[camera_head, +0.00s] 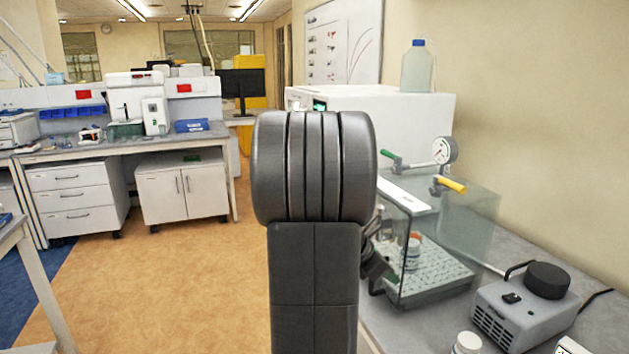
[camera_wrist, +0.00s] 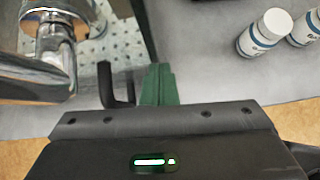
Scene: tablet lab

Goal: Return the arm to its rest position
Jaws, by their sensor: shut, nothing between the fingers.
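In the head view my own dark arm stands upright in the middle and hides much of the scene behind it. A dark part of its far end shows low, beside the front left of the clear-walled chamber (camera_head: 455,230). In the wrist view my gripper (camera_wrist: 157,84) is shut and empty, its green fingers side by side in front of the dark gripper body. It is over the bench beside the chamber's edge. A shiny metal fitting (camera_wrist: 45,60) and a black hook-like piece are close to its left. I cannot tell whether they touch it.
White bottles with blue bands (camera_wrist: 263,33) stand on the grey bench to the right. A pump (camera_head: 525,305) stands right of the chamber. The chamber carries a gauge (camera_head: 444,151) and a yellow handle (camera_head: 450,185). A white machine (camera_head: 420,112) is behind. Open floor (camera_head: 170,275) lies left.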

